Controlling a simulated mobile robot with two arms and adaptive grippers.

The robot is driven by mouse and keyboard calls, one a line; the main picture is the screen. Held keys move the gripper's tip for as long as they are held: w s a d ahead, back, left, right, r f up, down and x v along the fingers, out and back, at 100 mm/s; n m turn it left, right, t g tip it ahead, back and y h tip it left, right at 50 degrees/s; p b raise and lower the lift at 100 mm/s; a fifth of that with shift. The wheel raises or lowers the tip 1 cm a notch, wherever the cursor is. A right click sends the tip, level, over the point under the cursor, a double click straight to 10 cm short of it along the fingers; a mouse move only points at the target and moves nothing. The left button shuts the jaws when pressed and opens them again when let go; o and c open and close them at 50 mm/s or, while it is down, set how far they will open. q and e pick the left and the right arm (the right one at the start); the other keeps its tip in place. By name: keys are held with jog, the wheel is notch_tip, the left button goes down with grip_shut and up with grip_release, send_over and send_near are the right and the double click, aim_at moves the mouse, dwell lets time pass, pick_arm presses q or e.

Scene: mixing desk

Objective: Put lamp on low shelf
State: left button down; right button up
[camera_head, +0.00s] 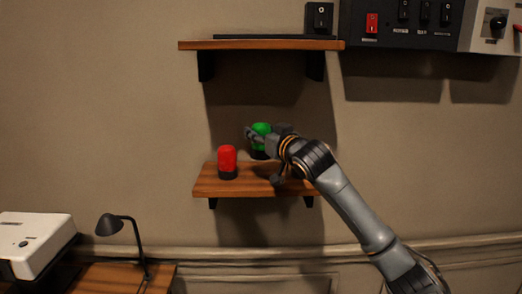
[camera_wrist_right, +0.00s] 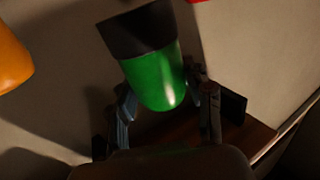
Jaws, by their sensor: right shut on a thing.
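A green lamp (camera_head: 261,129) with a black base is in my right gripper (camera_head: 256,137), which is shut on it. It looks upright, close over the back of the low shelf (camera_head: 249,184); I cannot tell whether its base touches the wood. In the right wrist view the green lamp (camera_wrist_right: 155,78) sits between the fingers of my right gripper (camera_wrist_right: 168,100), with its black base toward the top of the picture. A red lamp (camera_head: 227,160) with a black base stands on the left part of the low shelf. My left gripper is not in view.
An upper shelf (camera_head: 240,45) hangs above, with a black switch box (camera_head: 319,17) on it. Control panels (camera_head: 410,22) are on the wall at upper right. A desk lamp (camera_head: 125,232) and a white device (camera_head: 32,243) are at lower left. An orange object (camera_wrist_right: 12,60) edges the wrist view.

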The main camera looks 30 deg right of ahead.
jog(key=f, duration=0.1)
jog(key=w+d+f, duration=0.1)
jog(key=w+f, duration=0.1)
jog(key=shift+w+d+f+p, duration=0.25)
jog(key=shift+d+p, duration=0.05)
jog(key=shift+p, duration=0.05)
jog(key=f, duration=0.1)
jog(key=f+p, duration=0.1)
jog(key=f, duration=0.1)
jog(key=shift+w+d+f, duration=0.1)
jog(key=shift+w+f, duration=0.05)
jog(key=shift+w, duration=0.05)
jog(key=shift+f, duration=0.2)
jog(key=shift+f, duration=0.2)
jog(key=o, duration=1.3)
